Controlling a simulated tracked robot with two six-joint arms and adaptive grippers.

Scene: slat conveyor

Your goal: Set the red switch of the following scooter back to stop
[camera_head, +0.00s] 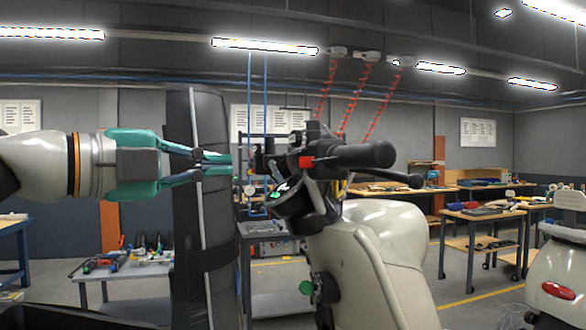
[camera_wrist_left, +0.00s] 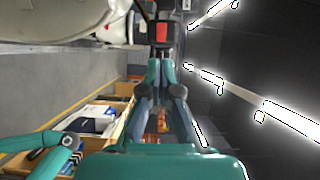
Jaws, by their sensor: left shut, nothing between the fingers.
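A cream scooter (camera_head: 375,265) with black handlebars stands right of centre in the head view. Its red switch (camera_head: 306,162) sits on a black housing beside the black grip (camera_head: 365,156). My left gripper (camera_head: 230,163) is shut and empty, left of the switch and apart from it in that picture. In the left wrist view the shut fingertips (camera_wrist_left: 160,56) point toward the red switch (camera_wrist_left: 162,28), with a gap hard to judge. The switch's position cannot be read. A teal part at the wrist view's lower left may be my right gripper (camera_wrist_left: 52,152); its jaws are unclear.
A tall dark panel (camera_head: 205,260) stands behind my left fingers, left of the handlebars. Another cream scooter (camera_head: 560,285) with a red lamp is at the far right. Workbenches (camera_head: 480,212) line the back, and red coiled hoses (camera_head: 352,90) hang above the handlebars.

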